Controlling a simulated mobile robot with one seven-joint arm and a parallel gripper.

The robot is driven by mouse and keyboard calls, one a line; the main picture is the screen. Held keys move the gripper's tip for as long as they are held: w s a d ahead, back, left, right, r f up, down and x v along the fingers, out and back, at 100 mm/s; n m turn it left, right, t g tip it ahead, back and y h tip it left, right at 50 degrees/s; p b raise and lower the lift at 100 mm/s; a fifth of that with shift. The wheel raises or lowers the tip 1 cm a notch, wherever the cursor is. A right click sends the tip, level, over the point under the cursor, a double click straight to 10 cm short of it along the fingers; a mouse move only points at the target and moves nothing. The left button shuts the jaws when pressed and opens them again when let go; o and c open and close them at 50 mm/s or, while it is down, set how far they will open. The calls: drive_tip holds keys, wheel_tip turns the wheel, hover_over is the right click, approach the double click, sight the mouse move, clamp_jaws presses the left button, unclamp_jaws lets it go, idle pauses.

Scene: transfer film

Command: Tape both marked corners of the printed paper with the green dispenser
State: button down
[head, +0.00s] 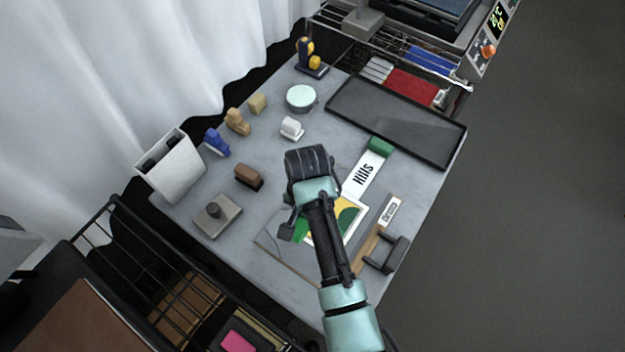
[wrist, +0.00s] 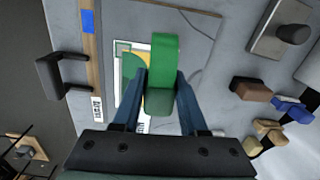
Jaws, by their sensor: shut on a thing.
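The green dispenser (wrist: 163,60) is clamped between the two fingers of my gripper (wrist: 158,98). Part of it shows as green beside my arm in the head view (head: 300,228). The printed paper (head: 348,222), with a white border and a yellow and green picture, lies on a grey board and is partly hidden by my arm. In the wrist view the paper (wrist: 119,72) is just left of the dispenser, which overlaps its edge in the picture. I cannot tell whether they touch. A green outline shows near one paper corner; the other corners are hidden or unclear.
A wooden strip (wrist: 91,55) bears blue tape. A dark handle (head: 388,256) stands right. A black tray (head: 398,120) lies behind; several small objects stand left. Clear tabletop lies between them.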

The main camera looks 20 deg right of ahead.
drive_tip(key=s+d+p, duration=0.3)
drive_tip(key=s+d, duration=0.1)
drive_tip(key=s, duration=0.2)
drive_tip(key=f+b, duration=0.6)
drive_tip(key=shift+a+f, duration=0.1)
drive_tip(key=shift+a, duration=0.1)
drive_tip(key=shift+s+f, duration=0.1)
drive_tip(key=shift+f, duration=0.5)
idle(2.2)
drive_tip(key=shift+r, duration=0.15)
wheel_tip(320, 180, up, 7)
drive_tip(key=p, duration=0.7)
idle(0.6)
